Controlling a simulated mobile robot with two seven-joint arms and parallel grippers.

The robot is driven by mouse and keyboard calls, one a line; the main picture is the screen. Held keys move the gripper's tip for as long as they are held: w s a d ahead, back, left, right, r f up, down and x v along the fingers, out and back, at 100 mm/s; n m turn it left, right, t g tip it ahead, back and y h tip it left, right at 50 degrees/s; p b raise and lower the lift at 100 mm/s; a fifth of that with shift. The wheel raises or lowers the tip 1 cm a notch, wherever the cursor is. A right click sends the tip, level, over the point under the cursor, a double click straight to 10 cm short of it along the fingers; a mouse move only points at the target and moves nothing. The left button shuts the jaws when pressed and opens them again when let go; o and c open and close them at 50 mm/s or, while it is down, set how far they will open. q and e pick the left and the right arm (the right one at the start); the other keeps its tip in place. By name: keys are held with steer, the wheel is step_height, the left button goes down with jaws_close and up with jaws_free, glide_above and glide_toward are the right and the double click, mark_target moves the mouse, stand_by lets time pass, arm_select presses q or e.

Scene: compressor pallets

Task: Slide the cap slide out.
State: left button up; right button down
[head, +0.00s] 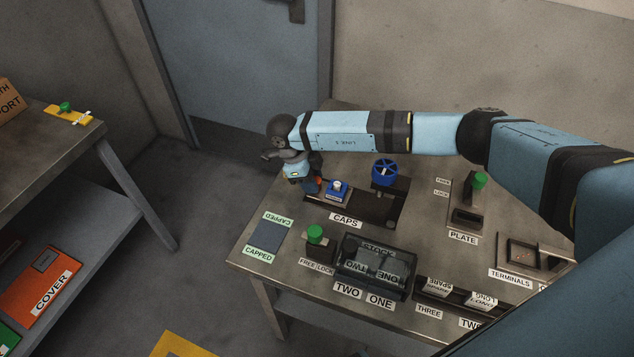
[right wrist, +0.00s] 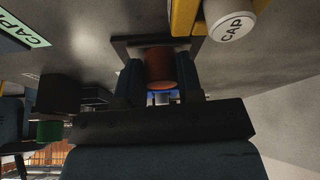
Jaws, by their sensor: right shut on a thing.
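The cap slide (head: 350,211) is a dark flat tray on the table behind the CAPS label. A blue block with a white top (head: 337,189) sits at its left part. An orange-red knob (head: 319,181) shows at its left end, partly hidden by my right gripper (head: 312,186). In the right wrist view the knob (right wrist: 160,68) stands between the two fingers, and my right gripper (right wrist: 158,85) is shut on it. A white cylinder marked CAP (right wrist: 232,22) is beside the fingers there. My left gripper is not in view.
A blue handwheel (head: 385,172) stands behind the tray. A grey CAPPED pad (head: 266,236), a green-topped FREE/LOCK post (head: 315,236) and a dark TWO/ONE holder (head: 376,265) are in front. The PLATE fixture (head: 467,215) is to the right. The table's left edge is close to my right gripper.

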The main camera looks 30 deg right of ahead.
steer(key=c, duration=0.9)
jaws_free()
steer(key=shift+w+r, duration=0.1)
steer(key=shift+r, duration=0.05)
steer(key=shift+o, duration=0.6)
steer(key=shift+w+a+r, duration=0.1)
steer(key=shift+a+r, duration=0.05)
steer(key=shift+r, duration=0.2)
steer(key=v, duration=1.3)
steer(key=shift+b, duration=0.4)
steer(key=shift+f, duration=0.1)
